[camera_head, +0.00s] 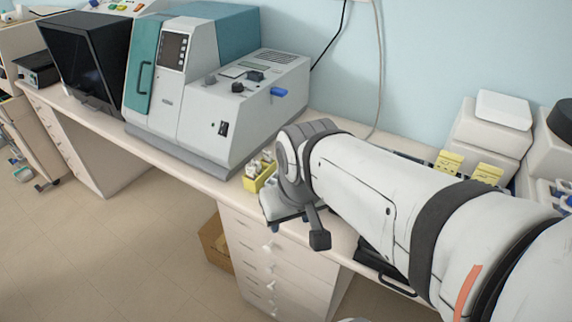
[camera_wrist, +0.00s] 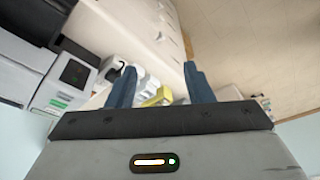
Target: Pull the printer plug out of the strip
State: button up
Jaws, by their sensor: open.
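My gripper (camera_head: 297,230) is at the bench's front edge, partly hidden behind my own wrist in the head view. In the wrist view its two blue-grey fingers (camera_wrist: 160,84) are apart, with nothing held between them. A yellow block with white pieces (camera_head: 260,176) stands just left of my wrist. A yellow piece (camera_wrist: 158,97) with white shapes beside it shows beyond the fingers in the wrist view. I cannot tell whether these belong to the strip. I cannot make out the printer plug or the strip for certain in either view.
A large grey and teal machine (camera_head: 215,95) stands on the bench left of my arm. White containers (camera_head: 490,125) and yellow racks (camera_head: 449,162) are at the right. Cables (camera_head: 378,75) run down the wall. Drawers (camera_head: 275,255) are below; the floor at left is open.

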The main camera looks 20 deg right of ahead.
jog(key=shift+o, duration=1)
jog(key=w+d+f+n+g, duration=0.1)
jog(key=w+d, duration=0.2)
jog(key=w, duration=0.2)
jog(key=w+d+n, duration=0.2)
jog(key=w+d, duration=0.1)
jog(key=w, duration=0.3)
jog(key=shift+d+f+n+g, duration=0.3)
jog(key=shift+f+g, duration=0.1)
jog(key=w+d+f+n, duration=0.1)
jog(key=w+d+f, duration=0.1)
jog(key=w+d+f+n+g, duration=0.1)
jog(key=w+d+f, duration=0.1)
jog(key=w+d, duration=0.1)
jog(key=w+d+f+n, duration=0.1)
jog(key=w+d+f, duration=0.2)
jog(key=shift+w+d+n+g+p, duration=0.1)
jog(key=shift+d+n+g+p, duration=0.05)
jog(key=shift+n+g+p, duration=0.2)
notch_tip(320, 180, down, 9)
jog(key=b, duration=0.6)
